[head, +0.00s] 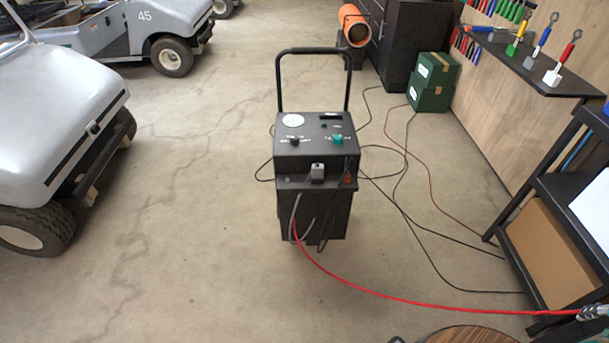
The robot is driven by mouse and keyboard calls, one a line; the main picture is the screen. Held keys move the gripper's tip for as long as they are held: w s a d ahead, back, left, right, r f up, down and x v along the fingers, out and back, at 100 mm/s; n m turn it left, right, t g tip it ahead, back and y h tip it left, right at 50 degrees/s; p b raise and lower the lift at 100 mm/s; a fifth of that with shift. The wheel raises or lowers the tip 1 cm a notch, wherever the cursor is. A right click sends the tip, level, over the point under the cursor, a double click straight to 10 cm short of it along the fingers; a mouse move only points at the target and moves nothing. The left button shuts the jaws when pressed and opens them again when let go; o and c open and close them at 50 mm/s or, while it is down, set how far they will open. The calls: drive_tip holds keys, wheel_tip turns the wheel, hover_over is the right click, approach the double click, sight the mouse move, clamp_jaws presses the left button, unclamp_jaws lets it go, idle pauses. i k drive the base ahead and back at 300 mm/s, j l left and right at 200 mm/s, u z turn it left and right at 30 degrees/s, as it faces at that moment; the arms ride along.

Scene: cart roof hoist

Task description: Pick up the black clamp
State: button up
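A black wheeled charger cart (315,215) with a tall handle stands mid-floor in the head view. On its front ledge are a small grey block-like piece (318,172) and, to the right, a dark upright piece (347,166) with an orange-red part below it. I cannot tell surely which piece is the black clamp. Grey and dark cables hang down the cart's front. A red cable (375,291) runs from the cart to a small pale teal-and-grey item (594,312) at the right edge, too cut off to identify. My gripper is not clearly in view.
A white golf cart (60,110) stands at left, another behind it. A dark shelf (572,185) with a cardboard box stands at right. Green boxes (432,82) are at the back. Cables cross the floor right of the charger. A round brown top shows at the bottom edge.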

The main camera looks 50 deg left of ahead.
sight(348, 173)
drive_tip(key=u, duration=1.8)
drive_tip(key=z, duration=2.45)
drive_tip(key=u, duration=2.3)
drive_tip(key=i+u, duration=0.2)
drive_tip(key=i, duration=0.4)
